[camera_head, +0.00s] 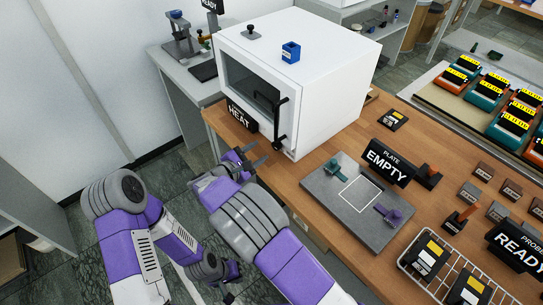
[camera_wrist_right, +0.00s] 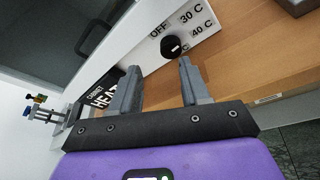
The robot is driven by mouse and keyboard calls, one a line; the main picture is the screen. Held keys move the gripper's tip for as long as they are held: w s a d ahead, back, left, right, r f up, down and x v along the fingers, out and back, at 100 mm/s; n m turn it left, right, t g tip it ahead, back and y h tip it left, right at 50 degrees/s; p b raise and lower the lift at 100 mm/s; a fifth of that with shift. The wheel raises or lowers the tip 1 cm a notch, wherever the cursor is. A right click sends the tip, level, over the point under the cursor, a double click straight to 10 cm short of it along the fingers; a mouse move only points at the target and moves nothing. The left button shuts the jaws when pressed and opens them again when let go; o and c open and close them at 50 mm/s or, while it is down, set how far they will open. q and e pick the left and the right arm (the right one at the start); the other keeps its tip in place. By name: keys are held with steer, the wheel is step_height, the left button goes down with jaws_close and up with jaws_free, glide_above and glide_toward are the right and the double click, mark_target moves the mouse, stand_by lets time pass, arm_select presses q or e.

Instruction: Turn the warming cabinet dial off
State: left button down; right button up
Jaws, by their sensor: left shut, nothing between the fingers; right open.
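The white warming cabinet (camera_head: 335,75) stands on the wooden bench, its dark window facing my arms. My right gripper (camera_head: 257,156) is open in front of the cabinet's lower front. In the wrist view its fingertips (camera_wrist_right: 160,68) point toward the dial, which lies beyond them, apparently untouched. My left gripper (camera_head: 230,296) is shut and empty, low over the floor.
A HEAT sign (camera_head: 242,116) stands by the cabinet's front left, close to my right gripper. A dark door handle (camera_head: 281,118) juts from the cabinet front. A blue block (camera_head: 291,52) rests on top. A grey plate (camera_head: 345,222) and EMPTY sign (camera_head: 388,160) lie to the right.

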mark_target(275, 147)
steer(key=m+b, duration=0.1)
steer(key=s+d+f+m+t+y, duration=0.1)
steer(key=shift+s+d+f+m+b, duration=0.1)
steer(key=shift+s+f+m+b, duration=0.1)
steer(key=shift+s+m+b, duration=0.15)
steer(key=b+x, duration=0.1)
steer(key=x, duration=0.6)
steer(key=shift+w, duration=0.25)
steer(key=shift+c, duration=0.3)
steer(key=c, duration=0.7)
